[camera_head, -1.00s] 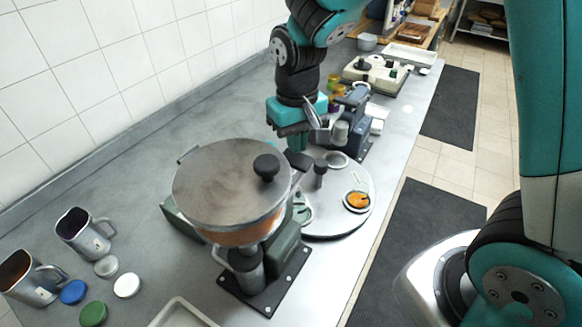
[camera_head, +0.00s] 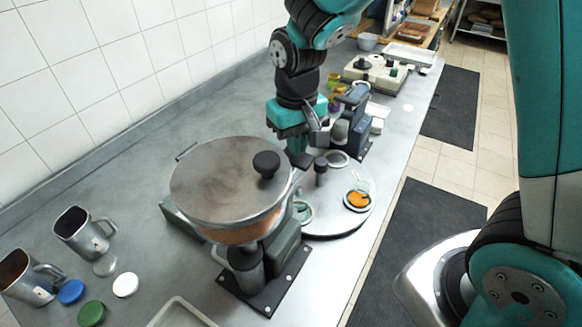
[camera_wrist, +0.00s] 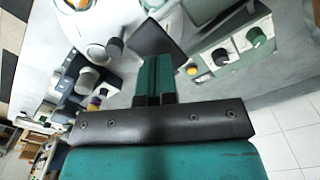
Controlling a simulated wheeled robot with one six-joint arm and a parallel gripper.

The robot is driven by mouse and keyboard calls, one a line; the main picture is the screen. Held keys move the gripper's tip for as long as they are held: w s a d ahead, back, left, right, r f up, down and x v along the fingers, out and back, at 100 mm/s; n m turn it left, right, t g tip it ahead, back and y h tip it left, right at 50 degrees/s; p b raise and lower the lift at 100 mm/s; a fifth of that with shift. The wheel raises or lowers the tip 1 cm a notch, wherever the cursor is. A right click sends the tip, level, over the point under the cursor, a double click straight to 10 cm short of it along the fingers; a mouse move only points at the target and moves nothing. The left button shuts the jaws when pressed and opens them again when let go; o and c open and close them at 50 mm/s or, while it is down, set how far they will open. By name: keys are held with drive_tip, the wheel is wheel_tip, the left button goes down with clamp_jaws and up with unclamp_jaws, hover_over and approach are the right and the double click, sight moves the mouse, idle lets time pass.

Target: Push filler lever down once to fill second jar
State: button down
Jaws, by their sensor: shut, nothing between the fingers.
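The filler has a round lidded hopper (camera_head: 228,180) on a green-grey base near the middle of the bench. Its lever shows as a dark flat paddle (camera_wrist: 160,42) just past my fingertips in the wrist view. My gripper (camera_head: 298,155) is shut and empty, at the paddle behind the hopper; whether it touches cannot be told. The shut teal fingers (camera_wrist: 155,75) point at the paddle. The round turntable (camera_head: 335,222) beside the filler carries a jar with orange contents (camera_head: 358,200) at its right, a pale jar (camera_head: 337,158) at the back and another jar (camera_head: 302,212) partly hidden by the filler.
A dark post (camera_head: 320,172) stands up from the turntable. A blue-grey machine (camera_head: 357,120) stands close behind my gripper. Two metal jugs (camera_head: 82,235) and several loose lids (camera_head: 72,291) are at the left. A pale tray (camera_head: 180,312) lies in front. The bench along the wall is clear.

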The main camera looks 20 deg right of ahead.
sight(298, 163)
drive_tip(key=shift+f+b, duration=0.3)
drive_tip(key=shift+f, duration=0.45)
drive_tip(key=shift+w+d+f+b, duration=0.1)
drive_tip(key=shift+f+b, duration=0.75)
drive_tip(key=shift+f, duration=0.35)
drive_tip(key=shift+d+f+b, duration=0.1)
drive_tip(key=shift+f+b, duration=0.75)
drive_tip(key=shift+f, duration=0.3)
drive_tip(key=shift+r, duration=0.15)
drive_tip(key=shift+r+p, duration=3.15)
drive_tip(key=shift+r, duration=0.25)
wheel_tip(298, 163, up, 5)
drive_tip(key=p, duration=0.4)
drive_tip(key=shift+r+p, duration=0.1)
drive_tip(key=shift+p, duration=0.2)
